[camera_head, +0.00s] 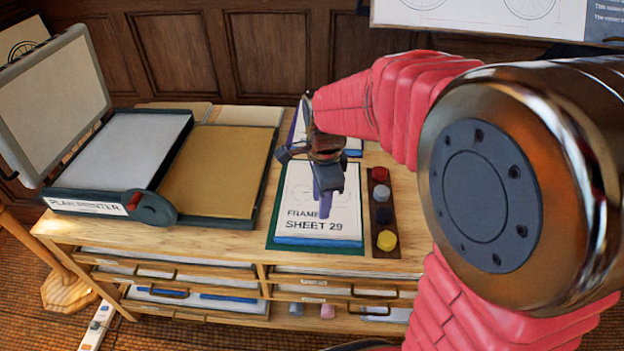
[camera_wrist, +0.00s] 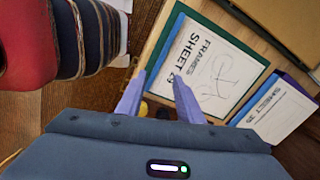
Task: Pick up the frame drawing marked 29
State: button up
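The frame drawing marked "SHEET 29" (camera_head: 345,228) is a white sheet with a blue strip along its front edge. It lies on a green mat (camera_head: 272,243) on the wooden cabinet top. The same drawing (camera_wrist: 222,75) shows in the wrist view, right of the fingers. My gripper (camera_head: 322,200) appears over the sheet in the head view, hiding part of its drawing. In the wrist view my gripper (camera_wrist: 158,98) has two purple fingers apart with nothing between them. I cannot tell its exact height above the sheet.
A second sheet with a purple edge (camera_wrist: 275,112) lies beside the drawing. A dark tray (camera_head: 385,212) of coloured knobs stands at its right. Drawers (camera_head: 170,273) fill the cabinet front.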

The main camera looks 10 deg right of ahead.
jog(key=w+f+m, duration=0.1)
jog(key=f+m, duration=0.1)
jog(key=f, duration=0.1)
jog(key=w+f+m, duration=0.1)
jog(key=shift+w+f+m+g, duration=0.15)
jog(key=shift+w+m+g, duration=0.15)
jog(key=shift+g, duration=0.1)
jog(key=shift+f, duration=0.1)
send_over(318, 241)
jog(key=f, duration=0.8)
jog(key=shift+w+f, duration=0.2)
jog(key=shift+s+f, duration=0.2)
jog(key=shift+f, duration=2.4)
jog(key=shift+c, duration=0.4)
